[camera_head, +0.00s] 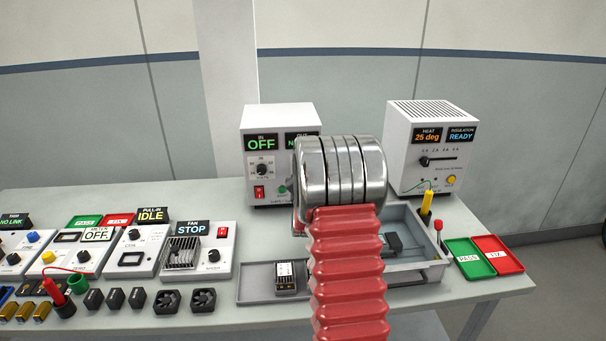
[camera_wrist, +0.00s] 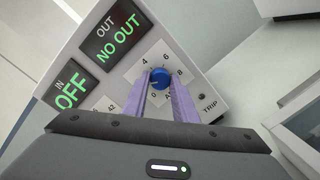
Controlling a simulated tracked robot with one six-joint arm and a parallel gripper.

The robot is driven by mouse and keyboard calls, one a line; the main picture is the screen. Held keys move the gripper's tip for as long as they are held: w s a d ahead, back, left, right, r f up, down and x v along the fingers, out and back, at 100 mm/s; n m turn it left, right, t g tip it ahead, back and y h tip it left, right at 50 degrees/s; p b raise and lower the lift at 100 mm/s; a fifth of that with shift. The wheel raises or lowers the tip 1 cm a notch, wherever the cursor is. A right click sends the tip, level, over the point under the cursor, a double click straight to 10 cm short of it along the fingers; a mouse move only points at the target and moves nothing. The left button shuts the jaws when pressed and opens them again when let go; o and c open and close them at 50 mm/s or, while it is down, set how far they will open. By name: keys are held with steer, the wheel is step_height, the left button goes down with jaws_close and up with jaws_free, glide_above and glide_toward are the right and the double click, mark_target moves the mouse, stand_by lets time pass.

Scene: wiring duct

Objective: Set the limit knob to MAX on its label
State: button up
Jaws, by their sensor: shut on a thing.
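The limit knob (camera_wrist: 160,77) is a blue round knob on the white supply box, seen in the wrist view. Its scale shows the marks 0, 4, 6 and 8, with an A below. I cannot read MAX there, nor tell for sure where the knob points. My gripper (camera_wrist: 160,88) is shut on the knob, its two purple fingers on either side of it. In the head view my arm's wrist covers the knob and my fingertips. The white box (camera_head: 281,118) there shows OFF, and the wrist view shows NO OUT on its second display.
A heater box (camera_head: 420,160) stands to the right. Below it are a grey tray (camera_head: 425,258) and green (camera_head: 468,259) and red (camera_head: 497,254) trays. Several modules and small parts fill the bench's left side. A TRIP lamp (camera_wrist: 202,97) is close beside my right finger.

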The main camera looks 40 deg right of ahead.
steer(key=shift+w+a+f+n, duration=0.15)
steer(key=shift+a+n, duration=0.15)
steer(key=o, duration=1)
steer(key=shift+d, duration=0.15)
steer(key=shift+o, duration=0.2)
steer(key=shift+s, duration=0.2)
steer(key=v, duration=1.3)
steer(key=shift+s+a, duration=0.2)
steer(key=shift+a, duration=0.05)
